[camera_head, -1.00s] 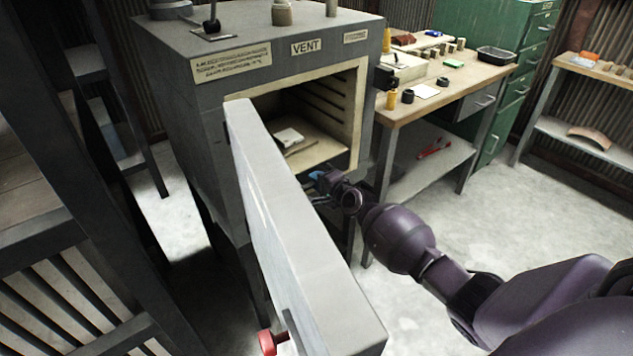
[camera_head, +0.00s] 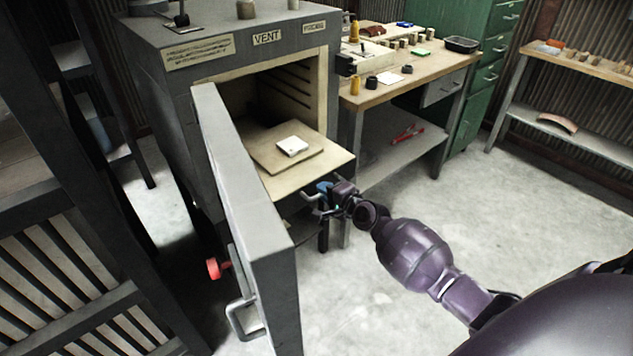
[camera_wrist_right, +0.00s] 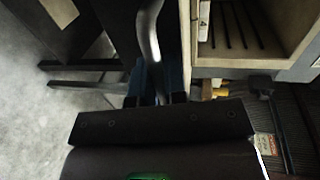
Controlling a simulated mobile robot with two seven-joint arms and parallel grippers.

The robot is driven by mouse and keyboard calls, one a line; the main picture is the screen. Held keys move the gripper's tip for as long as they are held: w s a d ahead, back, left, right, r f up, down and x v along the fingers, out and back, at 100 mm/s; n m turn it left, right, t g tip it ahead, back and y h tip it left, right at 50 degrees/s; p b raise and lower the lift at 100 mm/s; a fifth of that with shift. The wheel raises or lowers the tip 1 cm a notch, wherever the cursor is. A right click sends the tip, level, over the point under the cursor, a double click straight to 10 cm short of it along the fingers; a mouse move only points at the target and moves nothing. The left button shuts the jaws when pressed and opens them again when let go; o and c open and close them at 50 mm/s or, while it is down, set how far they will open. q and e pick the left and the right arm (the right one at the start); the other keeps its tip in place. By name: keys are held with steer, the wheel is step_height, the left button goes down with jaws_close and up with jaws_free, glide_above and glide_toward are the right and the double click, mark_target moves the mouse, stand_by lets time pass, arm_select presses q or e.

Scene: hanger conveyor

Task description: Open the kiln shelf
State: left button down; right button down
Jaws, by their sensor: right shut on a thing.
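The kiln (camera_head: 150,75) stands at the back left with its door (camera_head: 232,180) swung open towards me. The kiln shelf (camera_head: 333,157) is slid part way out of the chamber. A flat slab (camera_head: 265,150) and a small white piece (camera_head: 292,145) lie on it. My right gripper (camera_head: 322,190) is at the shelf's front edge, shut on its handle (camera_head: 308,198). The handle's curved bar also shows in the right wrist view (camera_wrist_right: 150,35), running down between the fingers. My left gripper is not in view.
A workbench (camera_head: 425,67) with small tools stands right of the kiln. A slatted rack (camera_head: 60,260) is at the left. The floor at right is clear.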

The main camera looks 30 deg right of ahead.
steer(key=shift+f+v, duration=0.2)
steer(key=shift+v, duration=0.8)
steer(key=shift+f+v, duration=0.25)
steer(key=shift+v, duration=0.75)
steer(key=shift+s, duration=0.1)
steer(key=c, duration=1.2)
jaws_free()
steer(key=p+v, duration=0.2)
steer(key=v, duration=0.9)
